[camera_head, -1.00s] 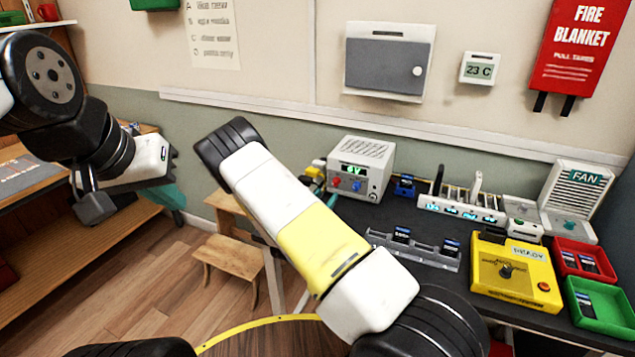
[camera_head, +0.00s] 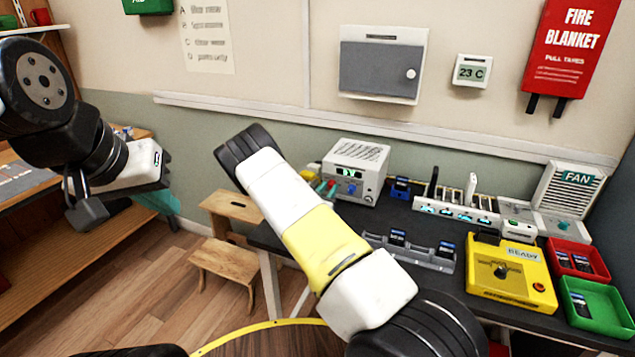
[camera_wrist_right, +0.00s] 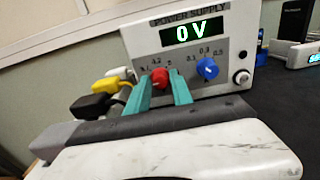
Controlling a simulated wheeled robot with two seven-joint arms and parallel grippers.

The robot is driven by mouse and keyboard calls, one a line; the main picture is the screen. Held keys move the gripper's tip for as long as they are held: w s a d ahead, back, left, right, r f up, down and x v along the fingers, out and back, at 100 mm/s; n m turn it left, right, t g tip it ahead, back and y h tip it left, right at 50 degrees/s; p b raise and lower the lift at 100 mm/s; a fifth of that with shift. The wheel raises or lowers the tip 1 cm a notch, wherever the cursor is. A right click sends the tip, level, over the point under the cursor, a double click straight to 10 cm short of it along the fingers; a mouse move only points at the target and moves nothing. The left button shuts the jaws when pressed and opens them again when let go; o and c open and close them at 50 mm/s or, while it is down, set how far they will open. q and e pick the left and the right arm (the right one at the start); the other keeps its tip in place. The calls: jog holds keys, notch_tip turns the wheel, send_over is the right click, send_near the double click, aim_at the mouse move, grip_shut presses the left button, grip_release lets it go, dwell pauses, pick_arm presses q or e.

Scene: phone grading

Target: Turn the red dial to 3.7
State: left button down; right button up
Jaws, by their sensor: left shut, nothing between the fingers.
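The white power supply (camera_head: 357,165) stands at the back left of the dark table; in the right wrist view its display (camera_wrist_right: 190,30) reads 0 V. The red dial (camera_wrist_right: 160,76) sits on its front, with a blue dial (camera_wrist_right: 207,69) to the right. The teal fingers of my right gripper (camera_wrist_right: 160,88) are apart, one on each side of the red dial. Contact with the dial cannot be told. The dial's pointer and exact scale setting are unclear. My left gripper (camera_head: 163,202) is shut and empty, away from the table at the left.
Yellow and black plugs (camera_wrist_right: 110,85) stick out left of the red dial. A grey rack (camera_head: 412,249), a yellow tester (camera_head: 510,278), a red tray (camera_head: 600,262) and a green tray (camera_head: 605,318) fill the table to the right. A wooden stool (camera_head: 225,262) stands at the left.

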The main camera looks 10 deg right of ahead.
grip_shut()
jog(key=shift+m, duration=0.4)
jog(key=m, duration=0.3)
jog(key=shift+d+m, duration=0.1)
jog(key=shift+m, duration=2.4)
jog(key=shift+o, duration=2.4)
grip_release()
